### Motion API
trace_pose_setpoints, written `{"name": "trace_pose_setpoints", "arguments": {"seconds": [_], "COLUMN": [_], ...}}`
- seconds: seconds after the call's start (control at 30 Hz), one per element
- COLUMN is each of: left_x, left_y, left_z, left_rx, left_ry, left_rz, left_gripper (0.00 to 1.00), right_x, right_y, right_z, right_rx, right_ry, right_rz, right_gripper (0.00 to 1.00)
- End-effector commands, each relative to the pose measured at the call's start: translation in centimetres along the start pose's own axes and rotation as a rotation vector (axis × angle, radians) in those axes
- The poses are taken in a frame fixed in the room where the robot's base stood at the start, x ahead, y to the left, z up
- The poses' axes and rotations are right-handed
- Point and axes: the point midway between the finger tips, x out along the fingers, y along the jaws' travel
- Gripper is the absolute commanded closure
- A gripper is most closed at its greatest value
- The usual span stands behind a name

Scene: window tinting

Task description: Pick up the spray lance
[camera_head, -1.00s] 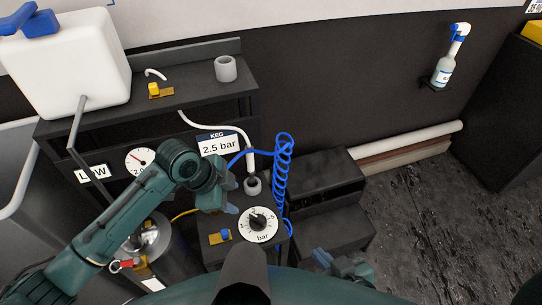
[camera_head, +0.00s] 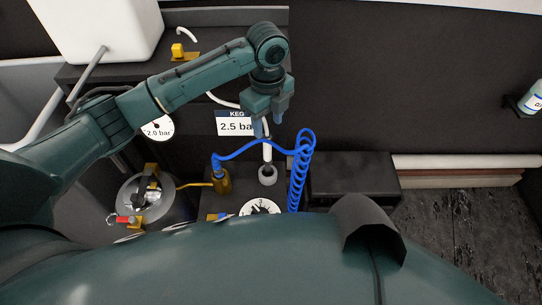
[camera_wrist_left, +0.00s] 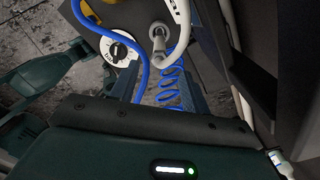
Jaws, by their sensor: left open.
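The spray lance (camera_head: 267,152) is a slim white wand standing upright in a grey cup holder (camera_head: 267,178). A white hose curves up from it behind my gripper. In the wrist view the lance (camera_wrist_left: 158,32) shows foreshortened beyond my fingers. My left gripper (camera_head: 269,122) is open, pointing down, just above the lance, and hides its upper part. I cannot tell whether it touches. Its two fingers (camera_wrist_left: 160,90) stand apart in the wrist view. My right gripper is out of the head view; teal parts of mine at the wrist view's left edge do not show its jaws.
A coiled blue hose (camera_head: 301,170) hangs close right of the lance, its line arching to a brass fitting (camera_head: 221,182). A pressure dial (camera_head: 260,207) sits in front. A metal keg (camera_head: 145,200) stands left. A black box (camera_head: 352,178) is at right.

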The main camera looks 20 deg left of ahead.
Motion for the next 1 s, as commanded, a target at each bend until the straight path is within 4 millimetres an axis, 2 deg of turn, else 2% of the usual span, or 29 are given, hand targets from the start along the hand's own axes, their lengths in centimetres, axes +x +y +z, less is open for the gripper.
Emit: {"name": "trace_pose_setpoints", "arguments": {"seconds": [0.03, 0.13, 0.43, 0.7, 1.0], "left_x": [1.2, 2.9, 5.4, 9.1, 9.6], "left_y": [0.0, 0.0, 0.1, 0.2, 0.2], "left_z": [0.0, -0.1, 0.0, 0.1, 0.2], "left_rx": [-0.002, -0.001, -0.001, -0.001, -0.001], "left_ry": [0.001, 0.001, 0.001, 0.001, 0.0], "left_rz": [0.002, 0.001, -0.001, -0.003, -0.004], "left_gripper": [0.53, 0.53, 0.53, 0.53, 0.53], "right_x": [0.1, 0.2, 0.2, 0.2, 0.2], "right_y": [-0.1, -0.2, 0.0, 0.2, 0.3], "right_z": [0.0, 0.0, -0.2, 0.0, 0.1], "right_rx": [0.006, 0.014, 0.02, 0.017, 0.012], "right_ry": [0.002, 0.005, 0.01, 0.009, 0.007], "right_rz": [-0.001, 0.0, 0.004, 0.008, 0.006], "right_gripper": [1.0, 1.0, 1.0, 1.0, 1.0]}}
